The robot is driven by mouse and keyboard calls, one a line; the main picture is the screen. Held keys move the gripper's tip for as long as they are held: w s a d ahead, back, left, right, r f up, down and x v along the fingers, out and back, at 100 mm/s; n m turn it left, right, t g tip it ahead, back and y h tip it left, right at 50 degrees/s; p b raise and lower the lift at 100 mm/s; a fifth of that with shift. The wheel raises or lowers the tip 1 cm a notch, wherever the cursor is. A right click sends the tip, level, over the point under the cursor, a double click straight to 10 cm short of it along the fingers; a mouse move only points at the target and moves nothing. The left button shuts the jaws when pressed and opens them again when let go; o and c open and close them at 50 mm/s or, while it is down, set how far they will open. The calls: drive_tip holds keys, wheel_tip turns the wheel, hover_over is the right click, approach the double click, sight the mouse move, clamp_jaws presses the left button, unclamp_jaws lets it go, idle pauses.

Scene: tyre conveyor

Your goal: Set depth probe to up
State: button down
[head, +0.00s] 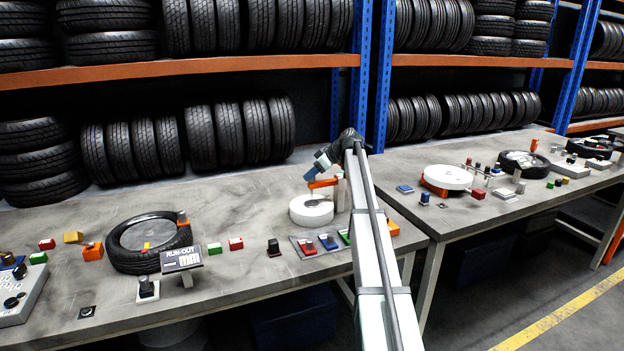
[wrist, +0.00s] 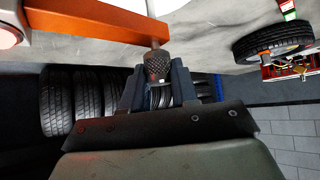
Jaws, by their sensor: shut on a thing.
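The depth probe shows as an orange arm (head: 323,184) above a round white base (head: 311,210) on the left table in the head view. In the wrist view the orange arm (wrist: 95,20) carries a dark knurled knob (wrist: 157,66) at its end. My gripper (wrist: 158,85) has its two dark jaws on either side of this knob and is shut on it. In the head view my gripper (head: 314,171) is small, at the orange arm's left end. Whether the probe is up or down I cannot tell.
Right of the white base is a post (head: 341,195); in front is a grey tray (head: 297,246) with coloured blocks. A flat tyre (head: 150,262) and a RUN-OUT display (head: 182,260) stand left. Tyre shelves (head: 200,72) rise behind.

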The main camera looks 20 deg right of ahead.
drive_tip(key=shift+w+r, duration=0.15)
drive_tip(key=shift+r, duration=0.8)
drive_tip(key=c, duration=0.9)
unclamp_jaws()
drive_tip(key=shift+o, duration=0.2)
drive_tip(key=v, duration=1.3)
drive_tip(key=shift+s+r, duration=0.25)
drive_tip(key=shift+s, duration=0.05)
drive_tip(key=shift+d, duration=0.15)
